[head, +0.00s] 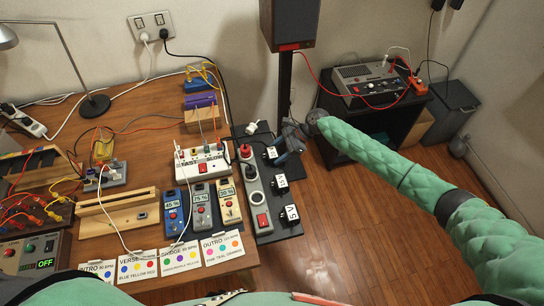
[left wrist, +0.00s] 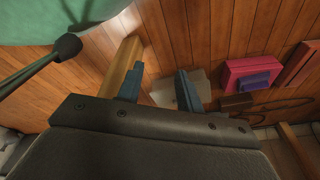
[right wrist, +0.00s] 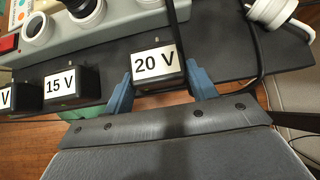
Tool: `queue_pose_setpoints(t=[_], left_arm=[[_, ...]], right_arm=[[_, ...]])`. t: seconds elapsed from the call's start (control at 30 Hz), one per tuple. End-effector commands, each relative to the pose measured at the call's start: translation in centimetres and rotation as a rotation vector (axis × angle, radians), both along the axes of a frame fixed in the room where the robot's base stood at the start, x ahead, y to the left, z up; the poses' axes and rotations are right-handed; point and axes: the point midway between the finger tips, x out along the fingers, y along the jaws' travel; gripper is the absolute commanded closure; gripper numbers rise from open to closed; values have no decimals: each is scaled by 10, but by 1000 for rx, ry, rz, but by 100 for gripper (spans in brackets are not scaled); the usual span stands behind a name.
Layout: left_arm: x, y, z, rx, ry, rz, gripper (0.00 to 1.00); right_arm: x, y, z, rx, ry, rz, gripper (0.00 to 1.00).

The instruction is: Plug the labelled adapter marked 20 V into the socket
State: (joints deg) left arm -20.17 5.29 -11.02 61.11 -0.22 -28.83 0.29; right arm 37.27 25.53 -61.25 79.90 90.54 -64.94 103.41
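The black adapter with a white 20 V label (right wrist: 155,65) stands on the dark mat, also in the head view (head: 271,153). My right gripper (right wrist: 160,80) has one blue finger on each side of it, very close; I cannot tell whether they touch it. In the head view this gripper (head: 290,137) is beside the adapter. The grey socket strip (right wrist: 115,35) with round sockets lies just beyond, also in the head view (head: 258,200). A 15 V adapter (right wrist: 70,87) stands alongside. My left gripper (left wrist: 158,85) is open and empty, away from these objects.
Another labelled adapter (head: 289,213) stands at the mat's near end. A white plug with a cable (right wrist: 272,12) lies near the 20 V adapter. Several pedals (head: 201,207) and cue cards (head: 222,248) lie left of the strip. The wooden floor right of the mat is free.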

Motion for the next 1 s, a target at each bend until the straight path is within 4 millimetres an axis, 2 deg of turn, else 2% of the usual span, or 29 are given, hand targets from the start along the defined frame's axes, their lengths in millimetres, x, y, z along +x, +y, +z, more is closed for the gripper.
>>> queue_pose_setpoints(t=[0.03, 0.1, 0.13, 0.43, 1.0], left_arm=[[0, 0, 0, 0, 0, 0, 64], [0, 0, 0, 0, 0, 0, 64], [0, 0, 0, 0, 0, 0, 64], [-1, 0, 2, -1, -6, -1, 64], [-27, 3, -9, 1, 16, -1, 64]], right_arm=[[0, 0, 0, 0, 0, 0, 54], [0, 0, 0, 0, 0, 0, 68], [0, 0, 0, 0, 0, 0, 71], [0, 0, 5, 0, 0, 0, 71], [0, 0, 16, 0, -1, -1, 71]])
